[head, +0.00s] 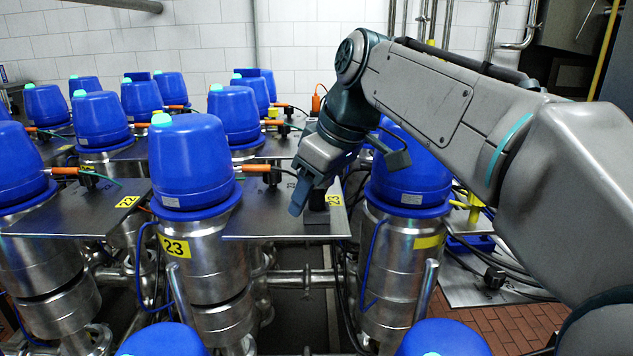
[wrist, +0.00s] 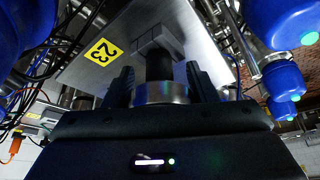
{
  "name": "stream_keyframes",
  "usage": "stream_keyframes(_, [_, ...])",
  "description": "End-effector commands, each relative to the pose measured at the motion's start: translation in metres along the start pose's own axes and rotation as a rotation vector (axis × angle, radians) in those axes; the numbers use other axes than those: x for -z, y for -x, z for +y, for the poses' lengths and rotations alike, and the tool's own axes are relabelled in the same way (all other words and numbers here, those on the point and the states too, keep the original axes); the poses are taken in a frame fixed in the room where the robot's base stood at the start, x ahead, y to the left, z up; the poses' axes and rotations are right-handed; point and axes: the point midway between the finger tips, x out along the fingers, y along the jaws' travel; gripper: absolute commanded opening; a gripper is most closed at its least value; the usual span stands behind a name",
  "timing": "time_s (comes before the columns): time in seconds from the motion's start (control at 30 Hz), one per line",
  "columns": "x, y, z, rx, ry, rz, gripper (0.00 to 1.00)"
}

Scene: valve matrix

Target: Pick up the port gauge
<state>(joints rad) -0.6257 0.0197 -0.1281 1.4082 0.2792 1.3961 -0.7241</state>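The port gauge, which I take to be the dark upright cylinder (head: 318,200) on a small grey block, stands on the metal plate marked 23. In the wrist view its black stem (wrist: 159,66) and shiny metal collar (wrist: 162,92) show between my fingers, with the grey block beyond. My gripper (head: 306,196) points down at the plate, with one finger in front of and left of the cylinder in the head view. In the wrist view my gripper (wrist: 160,74) has its fingers apart on either side of the gauge, with gaps beside the stem. Contact with the collar is unclear.
Several blue-topped valves (head: 190,165) stand in rows around. One valve (head: 410,175) is close behind my arm at the right. The metal plate (head: 275,215) has free surface left of the gauge. Orange connectors (head: 257,168) and cables lie near the gripper.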

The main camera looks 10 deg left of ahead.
Motion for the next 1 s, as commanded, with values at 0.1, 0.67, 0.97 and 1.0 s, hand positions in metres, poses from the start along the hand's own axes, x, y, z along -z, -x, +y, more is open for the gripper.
stream_keyframes(0.1, [0.0, 0.0, 0.0, 0.0, 0.0, 0.001, 0.28])
stream_keyframes(0.67, [0.015, 0.031, 0.001, -0.002, 0.001, 0.003, 0.28])
stream_keyframes(0.97, [0.034, 0.074, 0.001, -0.001, 0.0, 0.002, 0.28])
stream_keyframes(1.0, [0.035, 0.078, 0.001, -0.001, 0.0, 0.001, 0.28])
